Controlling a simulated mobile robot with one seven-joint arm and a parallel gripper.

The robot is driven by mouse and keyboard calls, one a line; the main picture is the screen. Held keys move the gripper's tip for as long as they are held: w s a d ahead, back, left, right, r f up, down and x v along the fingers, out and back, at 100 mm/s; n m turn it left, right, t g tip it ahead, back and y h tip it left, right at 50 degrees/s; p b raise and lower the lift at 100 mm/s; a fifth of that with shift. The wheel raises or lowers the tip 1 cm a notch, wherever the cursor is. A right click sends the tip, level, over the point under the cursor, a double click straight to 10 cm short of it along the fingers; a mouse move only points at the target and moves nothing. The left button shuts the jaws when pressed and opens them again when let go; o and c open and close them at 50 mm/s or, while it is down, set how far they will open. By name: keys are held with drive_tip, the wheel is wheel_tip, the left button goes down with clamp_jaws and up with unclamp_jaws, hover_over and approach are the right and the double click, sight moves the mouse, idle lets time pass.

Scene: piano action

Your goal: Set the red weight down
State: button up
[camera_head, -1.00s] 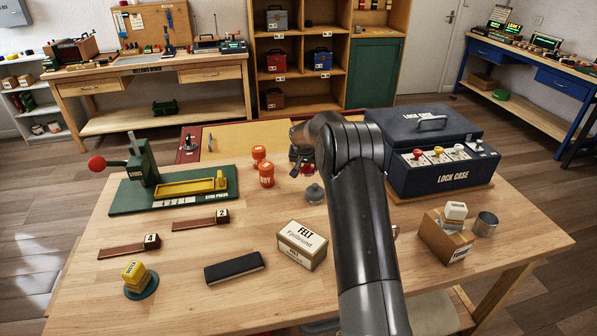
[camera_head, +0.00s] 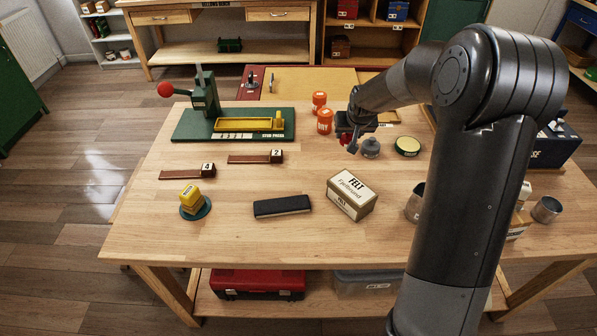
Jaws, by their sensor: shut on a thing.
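My gripper (camera_head: 350,135) is at the far middle of the workbench, partly hidden by its own wrist. It is shut on the red weight (camera_head: 345,140), of which only a small red part shows below the fingers. I cannot tell whether the red weight touches the bench. A grey knobbed weight (camera_head: 371,149) stands on the bench just to the right of the red weight.
The green stud press (camera_head: 235,124), FELT box (camera_head: 352,195) and black block (camera_head: 282,206) are nearby. Bare wood lies in front of the gripper.

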drive_tip(key=shift+n+y, duration=0.3)
drive_tip(key=shift+n, duration=0.6)
drive_tip(key=s+a, duration=0.4)
drive_tip(key=s, duration=0.1)
drive_tip(key=shift+a, duration=0.2)
drive_tip(key=w+a+f, duration=0.1)
drive_tip(key=a+f, duration=0.1)
drive_tip(key=a, duration=0.2)
drive_tip(key=w+a+f, duration=0.1)
drive_tip(key=a+f, duration=0.1)
drive_tip(key=a, duration=0.1)
drive_tip(key=a+f, duration=0.3)
drive_tip(key=a, duration=0.1)
drive_tip(key=shift+w+a, duration=0.3)
drive_tip(key=shift+w, duration=0.1)
drive_tip(key=shift+f, duration=2.1)
drive_tip(key=shift+f, duration=0.15)
drive_tip(key=o, duration=1.2)
